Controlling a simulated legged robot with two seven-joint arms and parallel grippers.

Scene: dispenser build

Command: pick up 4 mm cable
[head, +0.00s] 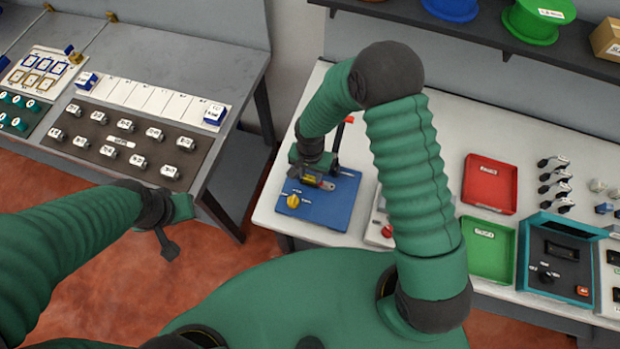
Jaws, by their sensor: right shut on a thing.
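My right gripper (313,176) is low over the blue board (326,212) on the white table. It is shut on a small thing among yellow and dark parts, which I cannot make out. The 4 mm cable cannot be told apart here; the gripper and forearm cover part of the board. A yellow knob (293,200) sits on the near left of the board, and a red-tipped lever (348,120) rises behind the gripper. My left gripper (168,238) hangs over the floor in front of the grey bench, away from the board; its jaws are too unclear to read.
A red tray (490,184) and a green tray (487,248) lie right of my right arm, with a teal-framed box (563,258) beyond. A shelf above holds a green spool (537,22) and a blue spool (450,8). The grey bench (175,45) at left holds several labelled parts.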

